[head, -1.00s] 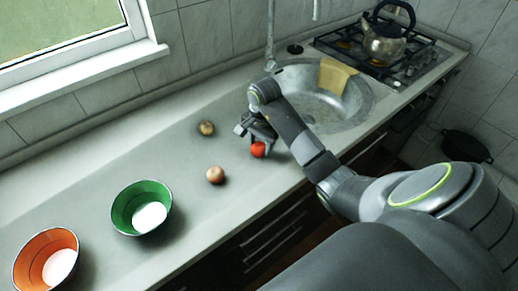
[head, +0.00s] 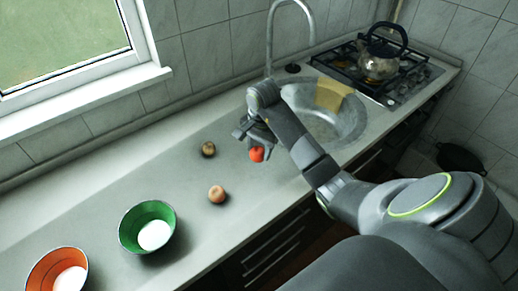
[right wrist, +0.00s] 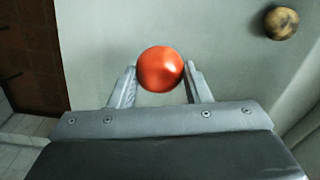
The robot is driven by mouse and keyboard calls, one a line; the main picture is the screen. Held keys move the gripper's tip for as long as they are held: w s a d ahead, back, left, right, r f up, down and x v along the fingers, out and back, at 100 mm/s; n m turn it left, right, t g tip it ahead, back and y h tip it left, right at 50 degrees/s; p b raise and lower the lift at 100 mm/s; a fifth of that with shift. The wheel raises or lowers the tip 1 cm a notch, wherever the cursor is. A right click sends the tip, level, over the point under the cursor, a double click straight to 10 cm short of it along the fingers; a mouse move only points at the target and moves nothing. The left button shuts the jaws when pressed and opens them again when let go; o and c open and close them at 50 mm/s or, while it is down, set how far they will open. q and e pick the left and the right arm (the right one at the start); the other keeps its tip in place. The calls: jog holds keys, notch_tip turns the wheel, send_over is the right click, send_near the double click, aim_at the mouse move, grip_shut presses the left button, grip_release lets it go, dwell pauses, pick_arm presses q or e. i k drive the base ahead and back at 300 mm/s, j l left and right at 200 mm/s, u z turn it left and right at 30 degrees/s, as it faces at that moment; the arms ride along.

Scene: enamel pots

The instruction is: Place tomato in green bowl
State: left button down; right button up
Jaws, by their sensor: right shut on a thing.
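The red tomato (head: 257,155) is between the fingers of my right gripper (head: 257,146), which is shut on it. In the right wrist view the tomato (right wrist: 160,69) sits between the two fingertips of the gripper (right wrist: 160,80), with the counter behind it. The tomato appears raised a little above the counter. The green bowl (head: 133,215) stands upright on the counter to the left, well apart from the gripper, with a white patch at its inside bottom. My left gripper is not in view.
An onion-like round item (head: 217,194) and a brownish potato-like one (head: 208,149) lie between gripper and bowl; the latter also shows in the wrist view (right wrist: 281,23). An orange bowl (head: 42,271) stands front left. The sink (head: 349,124) and kettle (head: 380,62) are right.

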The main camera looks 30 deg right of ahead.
aim_at(154, 235)
jog(key=k+u, duration=0.1)
jog(key=u, duration=0.3)
jog(key=k+u, duration=0.15)
jog(key=u, duration=0.25)
jog(key=k+u, duration=0.1)
jog(key=u, duration=0.3)
